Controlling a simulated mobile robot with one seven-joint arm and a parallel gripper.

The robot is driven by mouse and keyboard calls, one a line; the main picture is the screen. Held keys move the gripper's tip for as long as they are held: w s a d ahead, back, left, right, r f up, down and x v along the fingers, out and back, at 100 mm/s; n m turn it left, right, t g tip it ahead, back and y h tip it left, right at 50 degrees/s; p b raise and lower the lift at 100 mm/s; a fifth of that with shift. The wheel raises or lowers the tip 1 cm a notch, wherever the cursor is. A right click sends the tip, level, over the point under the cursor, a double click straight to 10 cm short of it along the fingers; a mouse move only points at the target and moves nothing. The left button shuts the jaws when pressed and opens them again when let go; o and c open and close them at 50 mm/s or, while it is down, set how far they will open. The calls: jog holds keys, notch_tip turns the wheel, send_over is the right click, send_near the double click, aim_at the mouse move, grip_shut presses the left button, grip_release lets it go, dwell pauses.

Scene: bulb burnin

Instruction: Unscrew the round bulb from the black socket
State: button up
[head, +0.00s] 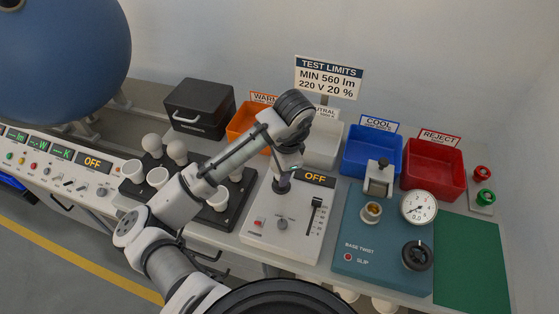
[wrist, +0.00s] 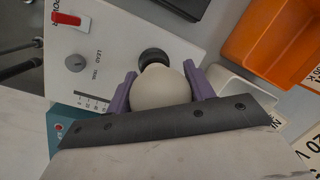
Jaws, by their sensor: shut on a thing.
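The round bulb (wrist: 160,88) is white and sits between the two purple fingers of my gripper (wrist: 160,92) in the wrist view. My gripper is shut on it. The bulb's narrow end points at the black socket (wrist: 152,57), a dark ring on the white control box (wrist: 100,40). I cannot tell how far its base sits in the socket. The bulb is mostly hidden there by my gripper.
A black rack (head: 236,217) with several white bulbs stands left of the box. Behind are orange (head: 243,122), white (head: 322,143), blue (head: 370,152) and red (head: 433,168) bins. A teal base-twist tester (head: 380,265) with a gauge stands right. The green mat (head: 475,262) is bare.

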jog(key=n, duration=0.4)
jog(key=shift+s+n+g, duration=0.2)
jog(key=shift+n+g, duration=0.2)
jog(key=n+g, duration=0.1)
jog(key=n, duration=0.4)
jog(key=shift+s, duration=0.1)
jog(key=o, duration=0.9)
jog(key=shift+c, duration=0.2)
